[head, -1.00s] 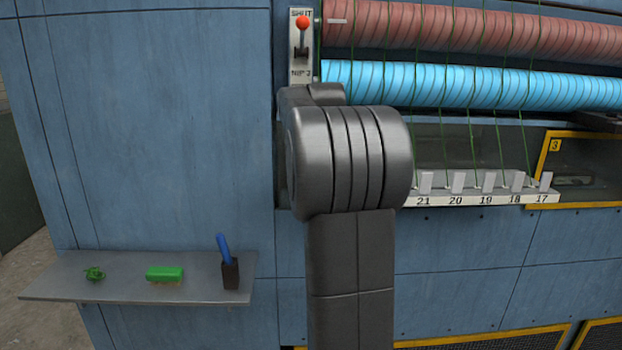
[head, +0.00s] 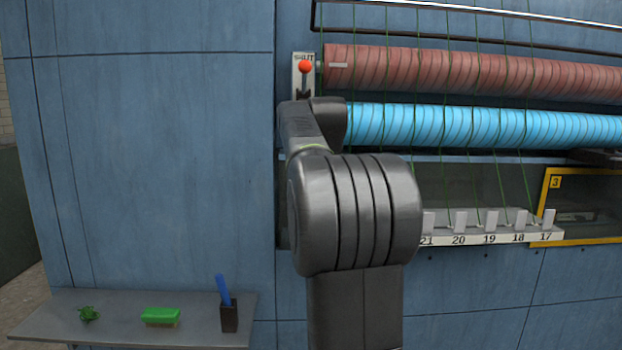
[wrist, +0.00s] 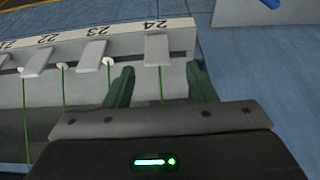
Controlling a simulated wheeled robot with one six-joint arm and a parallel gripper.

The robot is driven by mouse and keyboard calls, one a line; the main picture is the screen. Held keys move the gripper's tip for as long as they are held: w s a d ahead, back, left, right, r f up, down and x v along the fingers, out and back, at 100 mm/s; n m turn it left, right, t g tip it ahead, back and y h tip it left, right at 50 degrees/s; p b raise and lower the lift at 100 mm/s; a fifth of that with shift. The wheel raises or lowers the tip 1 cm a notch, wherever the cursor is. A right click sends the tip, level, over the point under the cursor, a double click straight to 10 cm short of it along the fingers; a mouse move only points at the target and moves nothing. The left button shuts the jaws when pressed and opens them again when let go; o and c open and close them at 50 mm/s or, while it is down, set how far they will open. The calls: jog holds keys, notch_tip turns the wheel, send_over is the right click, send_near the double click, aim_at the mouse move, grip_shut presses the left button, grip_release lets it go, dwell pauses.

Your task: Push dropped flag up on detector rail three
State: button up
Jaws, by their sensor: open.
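In the wrist view the rail (wrist: 110,36) shows upside down with numbers up to 24. Flags 22 (wrist: 37,60) and 23 (wrist: 91,55) each have a white knob beside them. Flag 24 (wrist: 157,49) looks larger, and no knob shows there. I cannot tell for sure which flag is dropped. My gripper (wrist: 160,70) is open and empty, its fingertips on either side of flag 24's yarn. In the head view my arm hides it.
A red roller (head: 470,70) and a blue roller (head: 470,126) run above the rail. A red-knobbed lever (head: 305,68) stands left of them. A yellow-framed window marked 3 (head: 555,183) is at right.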

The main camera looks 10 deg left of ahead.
jog(key=v, duration=0.8)
jog(key=shift+a, duration=0.1)
jog(key=x, duration=1.4)
jog(key=shift+p, duration=0.3)
jog(key=shift+r, duration=0.15)
jog(key=shift+t, duration=0.3)
jog(key=s+t+y+b, duration=0.1)
jog(key=t+b, duration=0.1)
jog(key=s+f+t+b, duration=0.1)
jog(key=t+b, duration=0.2)
jog(key=s+d+t+y+b, duration=0.1)
jog(key=t+b, duration=0.2)
jog(key=shift+s+f+y, duration=0.2)
jog(key=shift+f+y, duration=0.1)
jog(key=shift+f, duration=0.05)
dwell(1.3)
